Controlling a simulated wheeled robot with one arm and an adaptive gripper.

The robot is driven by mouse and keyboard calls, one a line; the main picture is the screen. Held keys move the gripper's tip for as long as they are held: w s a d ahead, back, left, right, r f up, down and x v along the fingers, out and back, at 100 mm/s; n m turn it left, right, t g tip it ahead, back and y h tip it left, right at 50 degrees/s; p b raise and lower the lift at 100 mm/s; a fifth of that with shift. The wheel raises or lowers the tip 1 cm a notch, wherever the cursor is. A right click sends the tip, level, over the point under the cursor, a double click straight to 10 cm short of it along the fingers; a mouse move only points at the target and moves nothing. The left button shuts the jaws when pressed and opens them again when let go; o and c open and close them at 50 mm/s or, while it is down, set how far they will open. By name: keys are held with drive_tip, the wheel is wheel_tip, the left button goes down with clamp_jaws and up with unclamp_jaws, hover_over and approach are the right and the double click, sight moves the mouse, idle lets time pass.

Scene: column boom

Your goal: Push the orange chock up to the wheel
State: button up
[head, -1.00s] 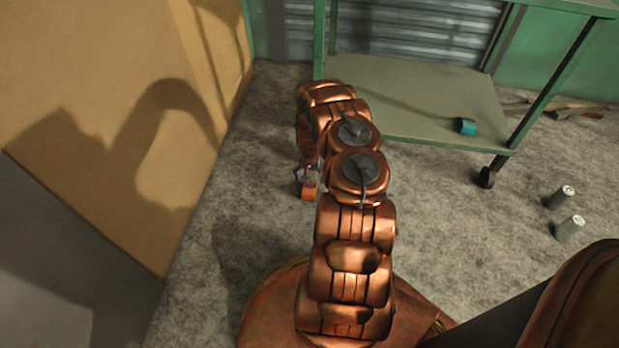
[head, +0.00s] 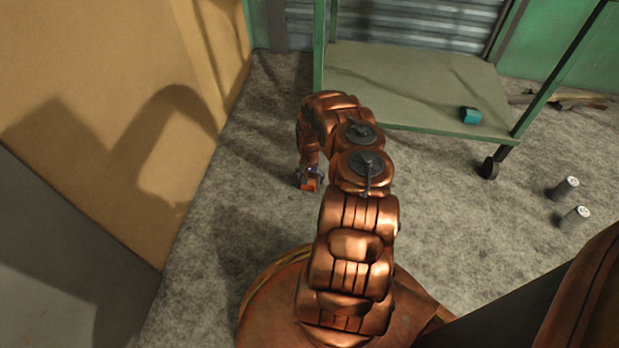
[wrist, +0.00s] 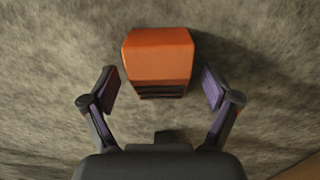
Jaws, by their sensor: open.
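The orange chock (wrist: 158,55) lies on the concrete floor, with dark ridges along its near edge in the wrist view. In the head view only a small part of the chock (head: 311,185) shows beside my gripper (head: 307,176). In the wrist view my gripper (wrist: 160,85) is open, one finger on each side of the chock's near part, with a gap on both sides. One black caster wheel (head: 489,168) of the green cart shows at its front right corner. My arm hides the cart's front left corner, so any wheel there is not visible.
The green cart's lower shelf (head: 400,85) carries a teal object (head: 471,116). Two cans stand on the floor at right, one farther (head: 566,188) and one nearer (head: 574,219). A tan panel (head: 110,120) bounds the left. Floor between arm and caster is clear.

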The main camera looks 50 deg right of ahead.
drive_tip(key=shift+c, duration=0.2)
drive_tip(key=c, duration=1.3)
drive_tip(key=shift+w+d+b, duration=0.25)
drive_tip(key=shift+w+d, duration=0.5)
drive_tip(key=shift+d, duration=0.35)
drive_tip(key=shift+w+d+b, duration=0.3)
drive_tip(key=shift+w+d, duration=0.4)
drive_tip(key=shift+d, duration=0.45)
drive_tip(key=shift+w+d+b, duration=0.25)
drive_tip(key=shift+w+d, duration=0.5)
drive_tip(key=shift+d, duration=0.35)
drive_tip(key=o, duration=1.3)
drive_tip(key=shift+o, duration=0.2)
wheel_tip(320, 180, up, 12)
drive_tip(key=shift+a, duration=0.1)
